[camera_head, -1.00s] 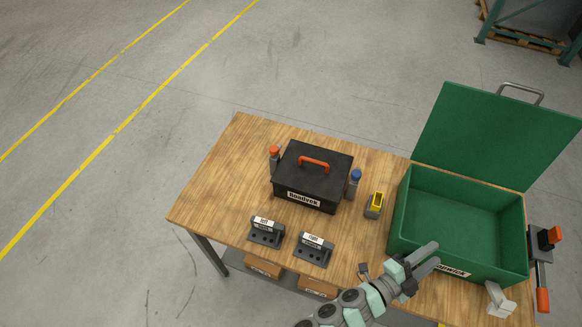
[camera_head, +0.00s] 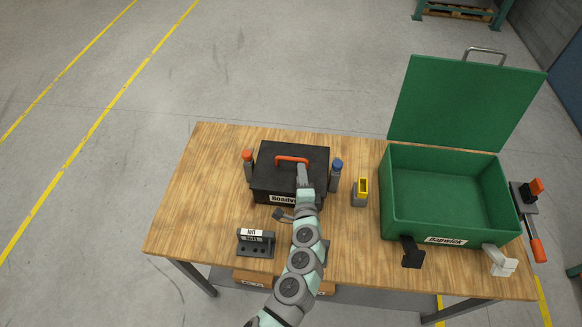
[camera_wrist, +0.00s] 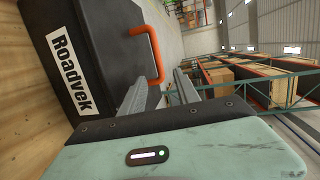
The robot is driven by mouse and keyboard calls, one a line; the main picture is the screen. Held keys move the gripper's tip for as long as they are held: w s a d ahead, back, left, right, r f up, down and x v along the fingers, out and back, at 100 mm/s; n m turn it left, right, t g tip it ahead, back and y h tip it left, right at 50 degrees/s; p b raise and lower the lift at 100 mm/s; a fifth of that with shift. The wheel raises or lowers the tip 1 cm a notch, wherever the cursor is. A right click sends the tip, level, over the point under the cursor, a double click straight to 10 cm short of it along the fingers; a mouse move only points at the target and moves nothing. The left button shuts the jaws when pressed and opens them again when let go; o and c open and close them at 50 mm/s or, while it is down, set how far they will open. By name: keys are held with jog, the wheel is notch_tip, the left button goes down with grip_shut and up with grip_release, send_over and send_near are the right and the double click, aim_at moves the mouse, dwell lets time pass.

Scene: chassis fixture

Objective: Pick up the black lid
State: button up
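The black lid (camera_head: 270,162) forms the top of a black box labelled Roadvek (camera_head: 262,190) and carries an orange handle (camera_head: 289,158). It also shows in the wrist view, with the lid (camera_wrist: 110,45) at left and the orange handle (camera_wrist: 157,52) just beyond my fingertips. My gripper (camera_head: 302,168) is at the right end of the handle, above the lid. In the wrist view my gripper (camera_wrist: 164,82) is open, its fingers apart with the handle's end lined up between them. I cannot tell whether they touch it.
A grey post with an orange top (camera_head: 247,163) and one with a blue top (camera_head: 336,175) flank the box. A yellow-topped part (camera_head: 361,191) and an open green box (camera_head: 388,218) stand right. A fixture labelled left (camera_head: 256,246) is in front. The left table area is clear.

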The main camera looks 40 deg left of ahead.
aim_at(292, 164)
jog(key=shift+s+a+x, duration=0.15)
jog(key=shift+x, duration=1.45)
jog(key=shift+s+a+x, duration=0.1)
jog(key=shift+x, duration=1.55)
grip_shut()
